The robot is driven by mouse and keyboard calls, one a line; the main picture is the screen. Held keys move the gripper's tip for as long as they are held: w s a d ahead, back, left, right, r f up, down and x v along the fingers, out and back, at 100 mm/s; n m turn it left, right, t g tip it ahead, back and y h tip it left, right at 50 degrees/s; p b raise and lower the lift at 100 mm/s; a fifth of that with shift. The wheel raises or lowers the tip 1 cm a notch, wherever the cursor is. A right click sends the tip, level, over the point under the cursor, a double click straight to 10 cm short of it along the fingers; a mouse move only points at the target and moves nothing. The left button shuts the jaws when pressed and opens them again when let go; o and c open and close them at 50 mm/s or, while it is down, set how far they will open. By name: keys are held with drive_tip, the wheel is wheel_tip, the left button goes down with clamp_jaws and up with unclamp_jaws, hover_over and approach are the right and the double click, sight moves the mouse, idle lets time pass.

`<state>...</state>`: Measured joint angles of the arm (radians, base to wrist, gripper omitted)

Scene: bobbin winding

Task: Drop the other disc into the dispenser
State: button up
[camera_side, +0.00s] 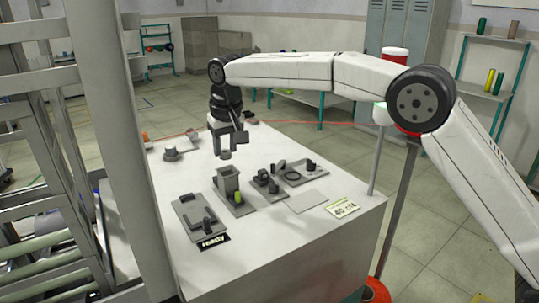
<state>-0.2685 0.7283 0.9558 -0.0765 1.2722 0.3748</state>
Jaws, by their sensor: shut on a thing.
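My gripper (225,149) points down over the white table, left of its middle. It is shut on a small dark grey disc (226,155), which shows just below the fingertips. The disc is in the air above a grey box-like tower (228,181), which looks like the dispenser. There is a small gap between disc and tower. A small yellow-green piece (239,198) stands at the tower's front right. The inside of the tower is too small to make out.
A grey tray with dark blocks (190,222) lies front left, beside a black label (214,242). Grey fixtures with dark parts (266,182) stand right of the tower.

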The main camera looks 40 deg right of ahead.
sight(227, 150)
drive_tip(key=shift+w+d+r+n, duration=0.25)
drive_tip(key=shift+w+d+n, duration=0.25)
drive_tip(key=shift+w, duration=0.1)
drive_tip(key=shift+f, duration=0.15)
drive_tip(key=shift+f, duration=1.9)
drive_tip(key=shift+f, duration=0.6)
idle(1.0)
drive_tip(key=o, duration=1)
drive_tip(key=shift+r, duration=0.1)
drive_tip(key=shift+r, duration=3.45)
